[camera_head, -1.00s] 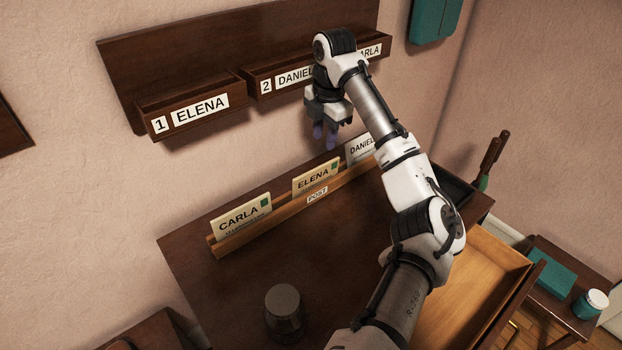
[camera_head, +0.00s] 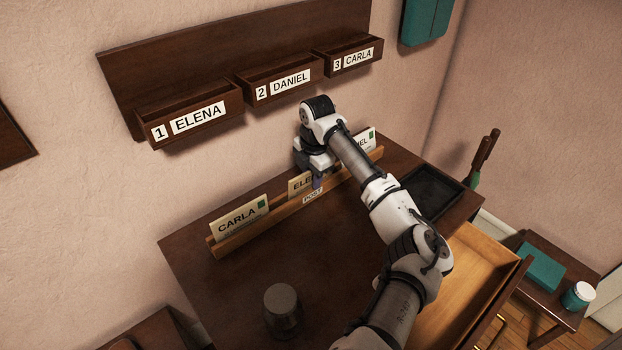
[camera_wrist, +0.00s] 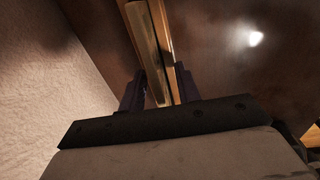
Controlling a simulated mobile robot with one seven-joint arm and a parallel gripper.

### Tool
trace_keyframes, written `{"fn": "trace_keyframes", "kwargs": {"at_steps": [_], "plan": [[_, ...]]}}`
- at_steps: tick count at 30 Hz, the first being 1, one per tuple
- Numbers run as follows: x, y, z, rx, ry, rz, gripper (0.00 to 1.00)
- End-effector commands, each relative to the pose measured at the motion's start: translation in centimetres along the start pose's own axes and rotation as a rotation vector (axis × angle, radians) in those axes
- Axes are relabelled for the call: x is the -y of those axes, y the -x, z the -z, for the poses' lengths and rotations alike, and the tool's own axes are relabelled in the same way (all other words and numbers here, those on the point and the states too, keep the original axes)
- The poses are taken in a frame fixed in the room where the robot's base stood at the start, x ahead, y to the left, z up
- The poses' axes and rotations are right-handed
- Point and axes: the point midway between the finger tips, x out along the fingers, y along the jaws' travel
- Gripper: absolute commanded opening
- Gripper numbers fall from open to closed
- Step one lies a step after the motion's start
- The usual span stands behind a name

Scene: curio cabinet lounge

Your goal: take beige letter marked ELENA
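The beige letter marked ELENA (camera_head: 296,188) stands upright in the middle of the long wooden letter rack (camera_head: 262,226), which is labelled POST. Its right part is hidden behind my gripper (camera_head: 316,181). My gripper is low at the letter's right side, fingers pointing down. In the wrist view, the two dark fingers (camera_wrist: 160,88) are apart, one on each side of a narrow strip of pale letter edge and rack wood. I cannot tell whether they touch the letter.
The letter CARLA (camera_head: 240,220) is at the rack's left; the letter DANIEL (camera_head: 364,141), partly covered, is at its right. Wall boxes ELENA (camera_head: 190,119), DANIEL (camera_head: 281,82) and CARLA (camera_head: 348,58) hang above. A dark jar (camera_head: 284,310) stands in front, and a drawer (camera_head: 470,290) is open.

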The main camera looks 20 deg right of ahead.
Motion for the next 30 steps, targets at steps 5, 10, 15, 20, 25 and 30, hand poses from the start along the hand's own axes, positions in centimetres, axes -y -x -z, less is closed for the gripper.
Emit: {"fn": "trace_keyframes", "kwargs": {"at_steps": [5, 10, 15, 20, 25, 30], "plan": [[0.0, -0.23, -0.02, 0.0, 0.0, -0.001, 0.33], [-0.01, -0.21, -0.01, 0.0, -0.001, -0.001, 0.18], [-0.01, -0.2, -0.01, 0.0, 0.0, -0.001, 0.0], [-0.01, -0.18, -0.01, 0.0, -0.001, -0.001, 0.0], [-0.03, -0.14, 0.0, 0.0, -0.001, -0.001, 0.0], [-0.3, 0.26, 0.26, 0.0, 0.0, -0.001, 0.0]]}}
